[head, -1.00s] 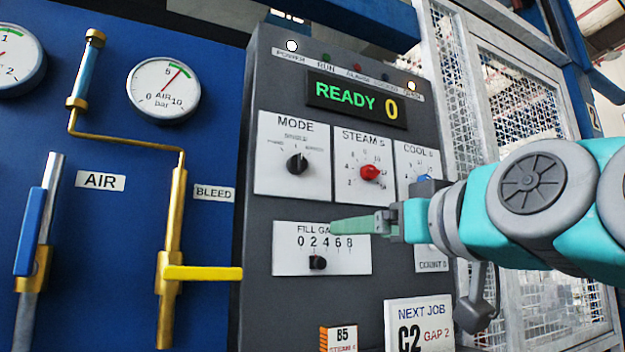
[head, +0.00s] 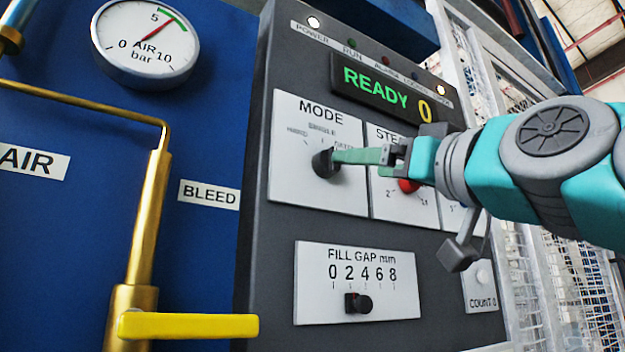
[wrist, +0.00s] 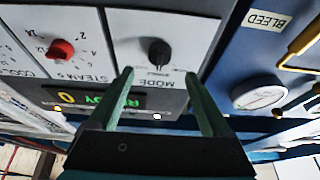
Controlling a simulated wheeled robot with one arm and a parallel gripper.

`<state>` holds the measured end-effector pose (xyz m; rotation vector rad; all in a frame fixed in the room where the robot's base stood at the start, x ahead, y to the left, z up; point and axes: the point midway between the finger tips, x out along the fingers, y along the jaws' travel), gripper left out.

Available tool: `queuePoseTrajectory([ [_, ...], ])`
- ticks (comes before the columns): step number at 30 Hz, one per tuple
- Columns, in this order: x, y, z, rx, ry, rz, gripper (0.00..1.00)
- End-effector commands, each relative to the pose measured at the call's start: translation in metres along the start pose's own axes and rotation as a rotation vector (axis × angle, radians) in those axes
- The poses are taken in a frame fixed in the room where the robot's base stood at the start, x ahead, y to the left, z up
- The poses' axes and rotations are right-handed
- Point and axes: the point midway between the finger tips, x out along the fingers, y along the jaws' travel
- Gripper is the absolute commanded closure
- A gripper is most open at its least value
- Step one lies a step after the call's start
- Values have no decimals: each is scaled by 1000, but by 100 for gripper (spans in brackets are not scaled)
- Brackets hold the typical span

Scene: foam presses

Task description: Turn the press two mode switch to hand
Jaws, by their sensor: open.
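The mode switch (head: 324,164) is a black knob on a white plate headed MODE, at the upper left of the grey press panel. Its small position labels are hard to read; SINGLE is at the top middle, with a label on either side. My gripper (head: 338,156) reaches in from the right, its green fingers at the knob and partly covering the right label. In the wrist view, which is upside down, the knob (wrist: 158,52) shows between and beyond the open fingertips (wrist: 158,76). Its pointer seems turned toward SINGLE. I cannot tell whether a finger touches it.
The red steam knob (head: 408,186) is just right, partly behind my gripper. The fill gap slider (head: 358,303) is below, and the READY 0 display (head: 388,93) above. A yellow bleed handle (head: 188,326) and air gauge (head: 146,43) are on the blue wall left.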

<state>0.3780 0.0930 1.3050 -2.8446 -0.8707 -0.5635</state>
Motion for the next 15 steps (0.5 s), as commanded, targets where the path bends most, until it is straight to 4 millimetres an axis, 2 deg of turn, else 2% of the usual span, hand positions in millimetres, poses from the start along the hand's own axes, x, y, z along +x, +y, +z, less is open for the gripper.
queuePoseTrajectory([
  [8, 9, 0, 0, 0, 0, 0, 17],
  [15, 36, 0, -1, 0, 0, 1, 17],
])
